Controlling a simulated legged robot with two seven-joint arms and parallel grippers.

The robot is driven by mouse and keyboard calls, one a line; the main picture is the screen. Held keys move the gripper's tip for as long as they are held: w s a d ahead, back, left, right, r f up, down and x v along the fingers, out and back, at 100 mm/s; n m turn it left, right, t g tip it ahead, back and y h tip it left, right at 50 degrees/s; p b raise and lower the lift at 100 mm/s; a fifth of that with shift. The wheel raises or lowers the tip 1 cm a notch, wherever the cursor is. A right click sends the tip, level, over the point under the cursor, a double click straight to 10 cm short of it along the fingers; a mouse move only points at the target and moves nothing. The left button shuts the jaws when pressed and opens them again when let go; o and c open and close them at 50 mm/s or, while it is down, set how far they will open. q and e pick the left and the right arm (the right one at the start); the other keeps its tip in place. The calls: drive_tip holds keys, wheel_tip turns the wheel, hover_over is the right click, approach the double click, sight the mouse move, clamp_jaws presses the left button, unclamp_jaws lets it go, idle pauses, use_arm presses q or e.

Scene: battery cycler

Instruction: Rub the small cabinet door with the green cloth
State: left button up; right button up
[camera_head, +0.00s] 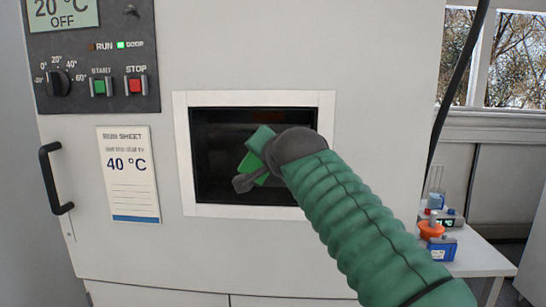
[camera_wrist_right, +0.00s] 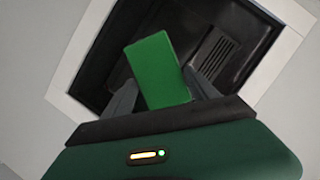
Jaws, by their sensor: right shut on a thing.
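The grey-white cabinet (camera_head: 250,260) fills most of the head view. Its front has a dark, white-framed window or opening (camera_head: 222,180); the frames do not show clearly whether glass covers it. In the right wrist view the dark area shows a vent-like grille (camera_wrist_right: 214,55). My right gripper (camera_head: 248,160) is in front of the dark area. It is shut on a green cloth (camera_wrist_right: 158,70), which looks like a flat rectangle between the fingers. Whether the cloth touches a surface is unclear. My left gripper is out of view.
A black handle (camera_head: 57,178) is at the cabinet's left. A run sheet (camera_head: 128,174) reading 40 °C hangs beside it. Above is a control panel (camera_head: 90,60) with a knob and START and STOP buttons. A small white table (camera_head: 475,258) at right holds glassware and small devices.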

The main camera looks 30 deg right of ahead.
sight(234, 155)
drive_tip(key=shift+w+a, duration=0.65)
drive_tip(key=shift+a, duration=0.3)
drive_tip(key=shift+w+a, duration=0.7)
drive_tip(key=shift+a, duration=0.25)
drive_tip(key=shift+w+a, duration=0.65)
drive_tip(key=shift+a, duration=0.3)
